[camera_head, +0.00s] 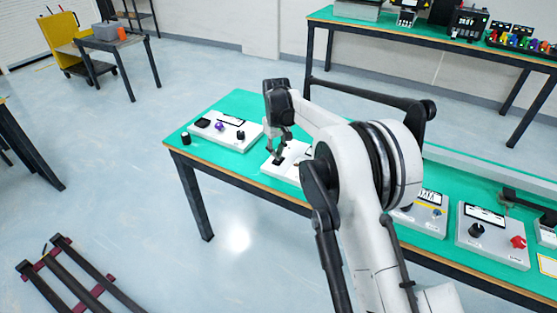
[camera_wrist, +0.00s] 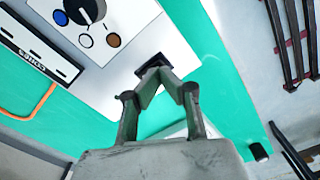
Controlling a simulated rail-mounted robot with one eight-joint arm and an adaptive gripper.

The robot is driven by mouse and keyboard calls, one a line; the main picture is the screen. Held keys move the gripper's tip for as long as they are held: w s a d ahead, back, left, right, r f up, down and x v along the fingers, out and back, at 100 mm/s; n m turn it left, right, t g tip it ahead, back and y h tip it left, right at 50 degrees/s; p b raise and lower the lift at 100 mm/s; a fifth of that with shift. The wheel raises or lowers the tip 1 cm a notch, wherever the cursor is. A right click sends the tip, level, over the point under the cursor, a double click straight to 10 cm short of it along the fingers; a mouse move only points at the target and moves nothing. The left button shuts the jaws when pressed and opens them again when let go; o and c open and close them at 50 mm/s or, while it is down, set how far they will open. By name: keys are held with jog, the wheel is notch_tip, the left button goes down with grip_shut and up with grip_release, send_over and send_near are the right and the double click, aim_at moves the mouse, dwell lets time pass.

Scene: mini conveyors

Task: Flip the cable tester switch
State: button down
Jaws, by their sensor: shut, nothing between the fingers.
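A white panel box (camera_wrist: 120,65) lies under my gripper in the wrist view. A small black switch (camera_wrist: 152,63) sits near its edge. The panel also has a black knob (camera_wrist: 84,8), a blue button, a white button and a brown button. My gripper (camera_wrist: 158,76) is shut and empty, its fingertips right at the black switch and partly covering it. I cannot tell whether they touch it or which way the switch is set. In the head view my gripper (camera_head: 277,154) is over this white box (camera_head: 283,172), which my arm partly hides.
The box stands on a green-topped table (camera_head: 240,103). Another white box (camera_head: 222,131) with a purple knob is to its left, and a small black cylinder (camera_head: 185,138) is near the table corner. More white boxes (camera_head: 492,242) stand to the right, beyond my arm.

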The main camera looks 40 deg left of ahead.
jog(key=shift+f+b, duration=0.45)
jog(key=shift+f, duration=0.35)
dwell(0.4)
jog(key=shift+r, duration=0.1)
jog(key=shift+r+p, duration=1.15)
jog(key=shift+r, duration=2.25)
